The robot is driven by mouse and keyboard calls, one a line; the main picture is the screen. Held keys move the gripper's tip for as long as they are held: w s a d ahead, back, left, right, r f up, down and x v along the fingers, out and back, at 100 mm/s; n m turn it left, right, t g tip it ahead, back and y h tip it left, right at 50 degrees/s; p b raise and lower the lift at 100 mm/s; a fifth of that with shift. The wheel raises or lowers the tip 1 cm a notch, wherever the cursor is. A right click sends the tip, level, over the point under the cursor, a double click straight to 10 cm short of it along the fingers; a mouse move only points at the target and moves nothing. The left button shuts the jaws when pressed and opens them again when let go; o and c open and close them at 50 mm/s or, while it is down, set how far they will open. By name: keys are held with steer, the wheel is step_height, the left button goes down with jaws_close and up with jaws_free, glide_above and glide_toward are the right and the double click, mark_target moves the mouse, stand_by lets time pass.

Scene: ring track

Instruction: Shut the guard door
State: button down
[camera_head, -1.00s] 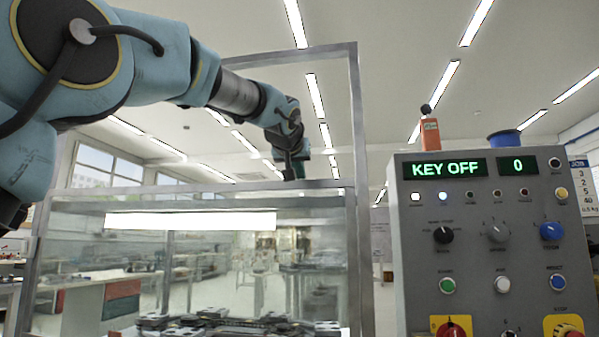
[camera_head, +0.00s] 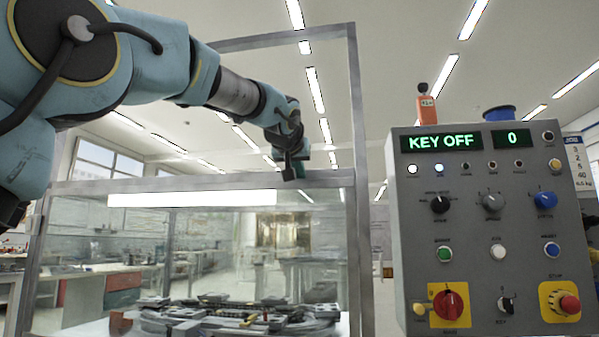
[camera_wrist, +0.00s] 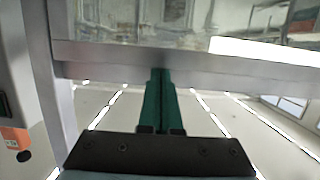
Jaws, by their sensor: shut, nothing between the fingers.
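The guard door is a clear panel with a grey metal top rail (camera_head: 230,182), set in a tall metal frame (camera_head: 355,110). Its top rail sits well below the frame's top bar, and its lower edge is out of view. My gripper (camera_head: 290,172) is at the top rail, toward its right end in the head view. In the wrist view its green fingers (camera_wrist: 158,75) are together and empty, with their tips over the rail (camera_wrist: 110,60). They look to be against the rail, but exact contact is hard to tell.
A grey control panel (camera_head: 480,230) stands right of the frame, its display reading KEY OFF and 0. Behind the clear panel lie dark track parts (camera_head: 240,315). An orange tagged item (camera_head: 427,110) stands on the control panel.

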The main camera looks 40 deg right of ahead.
steer(key=s+a+r+p, duration=0.1)
steer(key=s+a+r, duration=0.5)
steer(key=a, duration=0.1)
steer(key=shift+s+r+p, duration=0.2)
steer(key=shift+s+p, duration=0.1)
steer(key=shift+s, duration=0.05)
